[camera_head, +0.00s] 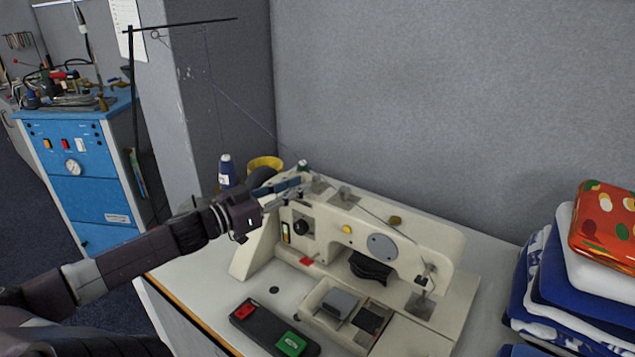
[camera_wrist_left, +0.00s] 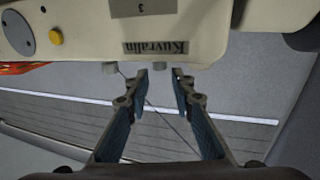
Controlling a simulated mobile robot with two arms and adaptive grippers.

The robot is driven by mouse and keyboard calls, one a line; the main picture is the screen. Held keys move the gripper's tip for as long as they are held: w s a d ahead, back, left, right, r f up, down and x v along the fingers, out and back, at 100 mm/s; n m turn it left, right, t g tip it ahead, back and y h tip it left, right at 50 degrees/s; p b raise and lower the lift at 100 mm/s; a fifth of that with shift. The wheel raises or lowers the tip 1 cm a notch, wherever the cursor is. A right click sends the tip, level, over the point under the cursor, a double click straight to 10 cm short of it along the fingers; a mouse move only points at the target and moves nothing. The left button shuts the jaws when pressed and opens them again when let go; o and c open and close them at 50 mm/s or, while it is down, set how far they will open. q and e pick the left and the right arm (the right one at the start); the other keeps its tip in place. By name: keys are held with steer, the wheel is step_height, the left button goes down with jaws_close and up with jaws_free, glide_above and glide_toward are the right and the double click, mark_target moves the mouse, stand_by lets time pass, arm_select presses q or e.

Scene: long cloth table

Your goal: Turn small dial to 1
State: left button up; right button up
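The cream sewing machine (camera_head: 418,233) stands on the table. A black dial (camera_head: 301,228) is on its front at the left; I cannot read its setting. My left gripper (camera_head: 285,193) is at the machine's upper left, above the black dial. In the left wrist view the fingers (camera_wrist_left: 162,78) are parted, with nothing clearly held between them. Their tips are close to the machine's edge, by the "Kuvralin" lettering (camera_wrist_left: 155,47). A grey-brown patch (camera_wrist_left: 140,8) marked "3" shows there, upside down. I cannot tell whether the fingers touch anything. My right gripper is not in view.
A yellow button (camera_head: 347,229) and grey disc (camera_head: 382,247) are on the machine's front. A pedal box (camera_head: 262,328) with red and green buttons lies before it. Thread cones (camera_head: 227,172) stand behind. Folded fabrics (camera_head: 545,290) are stacked at right. A thread stand (camera_head: 131,90) rises at left.

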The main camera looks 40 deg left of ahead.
mark_target(317, 178)
arm_select(q)
steer(key=w, duration=0.2)
steer(key=w+b, duration=0.1)
steer(key=w, duration=0.1)
steer(key=shift+d, duration=0.35)
steer(key=shift+w+d, duration=0.1)
steer(key=shift+w, duration=1.05)
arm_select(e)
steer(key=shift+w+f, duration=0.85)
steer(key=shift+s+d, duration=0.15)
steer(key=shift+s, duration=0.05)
arm_select(q)
jaws_close()
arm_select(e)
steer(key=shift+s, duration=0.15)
